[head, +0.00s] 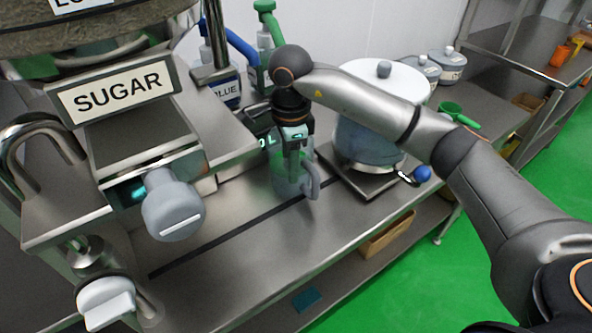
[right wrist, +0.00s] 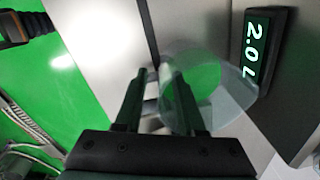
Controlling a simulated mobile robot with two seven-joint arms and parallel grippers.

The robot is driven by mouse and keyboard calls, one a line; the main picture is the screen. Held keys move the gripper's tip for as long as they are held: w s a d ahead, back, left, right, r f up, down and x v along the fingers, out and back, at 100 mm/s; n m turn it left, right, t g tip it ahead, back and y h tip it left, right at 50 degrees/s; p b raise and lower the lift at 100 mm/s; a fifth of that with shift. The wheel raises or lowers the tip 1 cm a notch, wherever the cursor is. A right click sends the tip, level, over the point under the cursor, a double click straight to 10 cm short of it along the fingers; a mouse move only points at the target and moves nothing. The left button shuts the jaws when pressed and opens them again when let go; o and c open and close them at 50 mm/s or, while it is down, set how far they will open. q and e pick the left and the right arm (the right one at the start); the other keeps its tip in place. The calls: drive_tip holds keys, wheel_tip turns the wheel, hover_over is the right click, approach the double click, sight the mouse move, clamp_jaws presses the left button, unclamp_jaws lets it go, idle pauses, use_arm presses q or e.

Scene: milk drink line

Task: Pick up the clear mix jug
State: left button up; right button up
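The clear mix jug (head: 281,182) stands on the steel counter in the middle of the head view, its handle on the right side. In the right wrist view the see-through jug (right wrist: 229,92) lies around and right of the right-hand finger. My right gripper (head: 293,168) points down at the jug from above and partly covers it. Its fingers (right wrist: 160,78) are apart, with a pale strip, seemingly the handle, between them. Contact cannot be told. My left gripper is not in view.
A lit display reading 2.0 L (right wrist: 261,50) is beside the jug. A white-lidded pot (head: 375,140) stands to the right. The sugar dispenser (head: 140,130) is at the left, with blue and green pump bottles (head: 266,72) behind. The front counter is clear.

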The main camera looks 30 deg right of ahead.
sight(295, 189)
drive_tip(key=shift+w+d+f+p, duration=0.15)
drive_tip(key=shift+d+f, duration=0.15)
drive_tip(key=shift+f, duration=1.25)
drive_tip(key=shift+s+d+f+p, duration=0.15)
drive_tip(key=shift+d+f, duration=0.1)
drive_tip(key=shift+f, duration=1.3)
drive_tip(key=shift+w, duration=0.1)
drive_tip(key=shift+c, duration=0.4)
clamp_jaws()
drive_tip(key=shift+r, duration=0.1)
